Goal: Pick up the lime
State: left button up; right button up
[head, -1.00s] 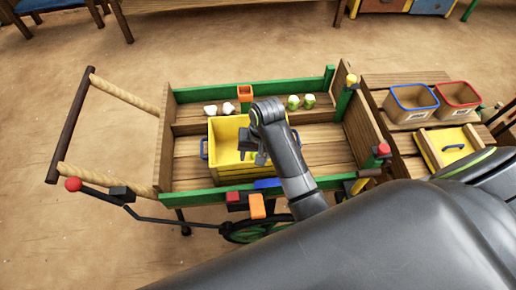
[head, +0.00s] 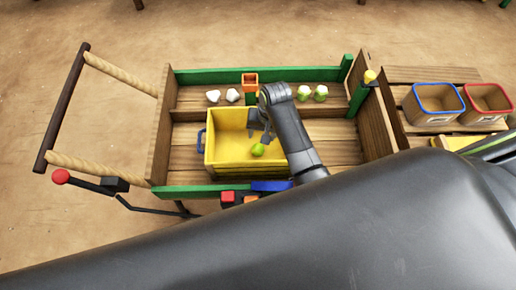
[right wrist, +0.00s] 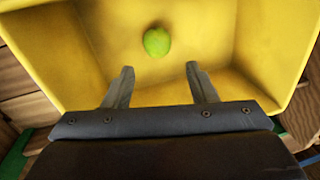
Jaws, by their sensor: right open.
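The lime (head: 258,149) is a small green fruit lying in the yellow crate (head: 222,155) on the wooden cart. In the right wrist view the lime (right wrist: 157,41) rests on the crate floor, ahead of and between the fingers. My right gripper (head: 265,136) is over the crate near the lime, with its jaws pointing down into it. In the right wrist view my right gripper (right wrist: 160,84) is open and empty, with a clear gap to the lime. My left gripper is not in view.
The crate walls surround the lime. White pieces (head: 223,96) and green-white pieces (head: 312,93) sit on the cart's back shelf, beside an orange box (head: 250,78). Blue-rimmed (head: 437,103) and red-rimmed bins (head: 487,103) stand at the right. The cart floor right of the crate is clear.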

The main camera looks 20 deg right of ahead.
send_over(259, 148)
jog(key=f, duration=0.4)
jog(key=shift+w+d+f, duration=0.15)
jog(key=shift+d+f, duration=0.1)
jog(key=shift+a+f+b, duration=0.1)
jog(key=shift+f+b, duration=0.2)
jog(key=shift+f, duration=0.1)
jog(key=f, duration=0.5)
jog(key=shift+a+b, duration=0.25)
jog(key=shift+b, duration=0.1)
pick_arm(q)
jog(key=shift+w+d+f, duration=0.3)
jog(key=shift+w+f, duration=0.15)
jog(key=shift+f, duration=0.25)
